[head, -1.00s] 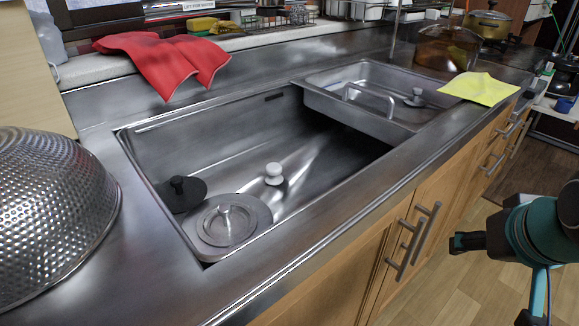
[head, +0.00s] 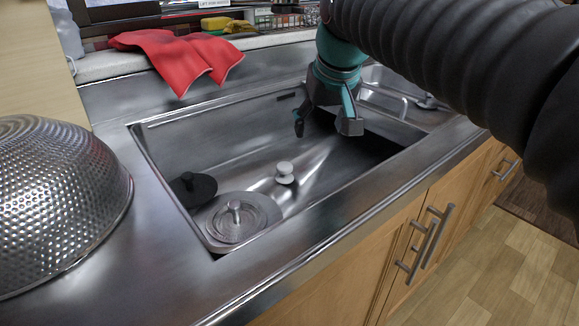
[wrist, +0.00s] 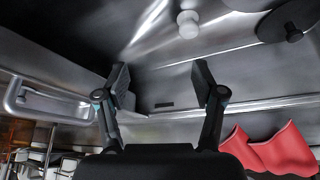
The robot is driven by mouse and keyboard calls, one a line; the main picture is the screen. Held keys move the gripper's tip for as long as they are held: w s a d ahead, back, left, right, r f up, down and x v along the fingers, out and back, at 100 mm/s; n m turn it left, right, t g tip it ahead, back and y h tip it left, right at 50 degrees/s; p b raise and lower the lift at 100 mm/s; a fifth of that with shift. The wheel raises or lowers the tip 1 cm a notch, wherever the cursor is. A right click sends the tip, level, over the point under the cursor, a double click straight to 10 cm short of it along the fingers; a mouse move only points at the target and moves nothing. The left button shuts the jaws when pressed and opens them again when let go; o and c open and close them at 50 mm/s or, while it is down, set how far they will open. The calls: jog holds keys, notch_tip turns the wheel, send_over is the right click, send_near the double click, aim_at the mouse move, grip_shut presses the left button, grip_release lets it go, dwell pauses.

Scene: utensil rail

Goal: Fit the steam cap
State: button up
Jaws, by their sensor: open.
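Several knobbed pieces lie in the sink, and I cannot tell which one is the steam cap. A small white knob piece (head: 285,174) stands on the sink floor; it also shows at the top of the wrist view (wrist: 188,24). A black disc with a knob (head: 203,190) lies at the sink's left end and shows top right in the wrist view (wrist: 290,22). A round steel lid with a knob (head: 228,222) lies in front of it. My gripper (head: 324,128) is open and empty over the sink, above and right of the white piece; its two fingers (wrist: 160,82) stand apart.
The steel sink rim (head: 310,230) runs along the front. A perforated steel bowl (head: 55,200) stands upside down at left. A red cloth (head: 178,58) hangs over the back ledge. A raised tray with a bar handle (wrist: 45,105) is at the sink's right end, partly hidden by my arm.

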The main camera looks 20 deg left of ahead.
jog(key=g, duration=0.1)
send_near(285, 166)
jog(key=shift+n, duration=0.3)
jog(key=x, duration=0.5)
jog(key=shift+a+f+b, duration=0.15)
jog(key=shift+a+b, duration=0.15)
jog(key=shift+b, duration=0.1)
jog(key=shift+d+x, duration=0.15)
jog(key=shift+x, duration=1.3)
jog(key=shift+d+x, duration=0.1)
jog(key=shift+x, duration=1.4)
jog(key=shift+w, duration=0.1)
grip_shut()
